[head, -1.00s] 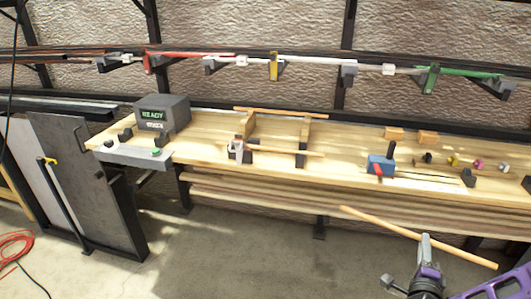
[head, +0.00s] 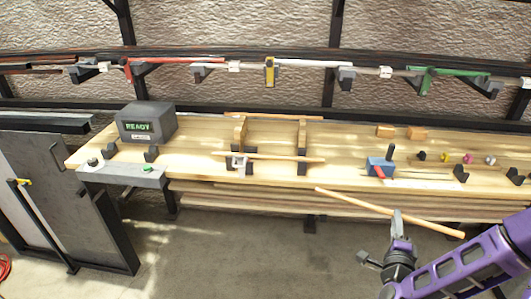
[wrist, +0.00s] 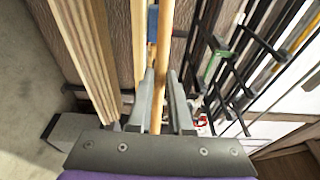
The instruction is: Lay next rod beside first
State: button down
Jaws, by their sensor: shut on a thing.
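My gripper (head: 397,214) is shut on a long pale wooden rod (head: 345,198), held aslant in front of the bench's front edge with its left end higher in the picture. In the wrist view the held rod (wrist: 163,50) runs between the two fingers (wrist: 160,100). A similar rod (head: 290,158) lies across the front of two wooden supports (head: 302,135) on the bench. Another thin rod (head: 270,116) lies across their back ends. The held rod is apart from both.
The wooden bench (head: 215,180) carries a dark box reading READY (head: 147,122) at left. A blue block with a red part (head: 380,167), several coloured knobs and black holders stand at right. A rail with coloured clamps (head: 270,72) runs behind.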

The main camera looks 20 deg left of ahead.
jog(key=shift+a+r, duration=0.15)
jog(key=shift+a, duration=0.1)
jog(key=shift+r, duration=0.1)
